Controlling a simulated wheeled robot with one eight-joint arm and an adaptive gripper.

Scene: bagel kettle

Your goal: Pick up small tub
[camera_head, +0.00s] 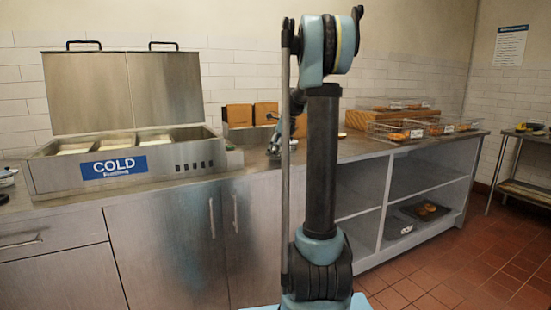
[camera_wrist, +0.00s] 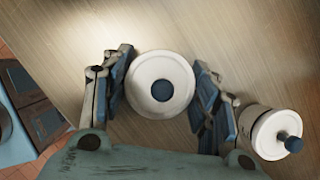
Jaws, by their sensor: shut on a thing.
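The small tub (camera_wrist: 160,85) is round and white with a dark blue spot in the middle of its top, seen from above in the wrist view. My gripper (camera_wrist: 164,62) is shut on it, with one finger on each side. The wrist view does not make clear whether the tub touches the counter (camera_wrist: 165,25). In the head view my gripper (camera_head: 274,140) is partly visible above the counter behind my arm, and I cannot make out the tub there.
Brown boxes (camera_head: 239,114) stand against the wall.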

